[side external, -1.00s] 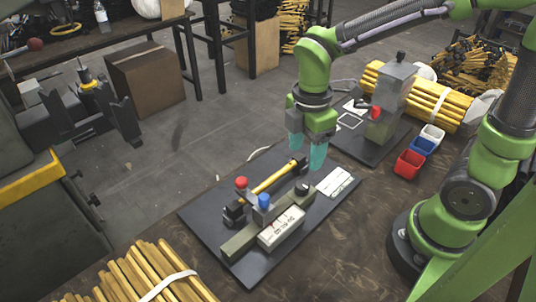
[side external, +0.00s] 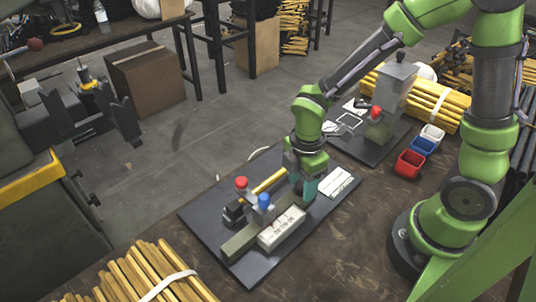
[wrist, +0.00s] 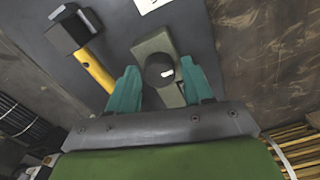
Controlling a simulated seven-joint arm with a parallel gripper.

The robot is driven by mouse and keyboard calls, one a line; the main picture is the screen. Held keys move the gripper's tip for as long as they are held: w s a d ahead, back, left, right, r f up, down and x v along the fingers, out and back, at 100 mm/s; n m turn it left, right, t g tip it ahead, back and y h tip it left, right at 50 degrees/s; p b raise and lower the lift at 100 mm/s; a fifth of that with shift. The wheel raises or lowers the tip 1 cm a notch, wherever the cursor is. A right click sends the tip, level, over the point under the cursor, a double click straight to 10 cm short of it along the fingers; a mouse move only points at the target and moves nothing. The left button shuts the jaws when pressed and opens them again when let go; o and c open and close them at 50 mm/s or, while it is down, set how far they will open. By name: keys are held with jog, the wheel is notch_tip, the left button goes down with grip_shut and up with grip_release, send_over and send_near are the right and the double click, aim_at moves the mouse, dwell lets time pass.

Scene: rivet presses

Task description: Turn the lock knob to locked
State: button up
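The round black lock knob (wrist: 158,72) sits on one end of the grey-green bar (wrist: 152,45) in the wrist view, with a small white mark on its top. My gripper (side external: 303,190) is low over that end of the bar in the side view. Its teal fingers are open, and in the wrist view one (wrist: 158,84) appears on each side of the knob with gaps between. Whether they reach down around it I cannot tell. In the side view the fingers hide the knob.
A yellow-handled lever (side external: 268,181) lies beside the bar. A second press (side external: 388,95) and small bins (side external: 410,164) stand behind to the right.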

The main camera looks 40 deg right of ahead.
jog(key=c, duration=0.8)
jog(key=shift+m, duration=0.4)
jog(key=m, duration=1.3)
jog(key=shift+w+d, duration=0.1)
jog(key=m, duration=0.4)
jog(key=o, duration=1)
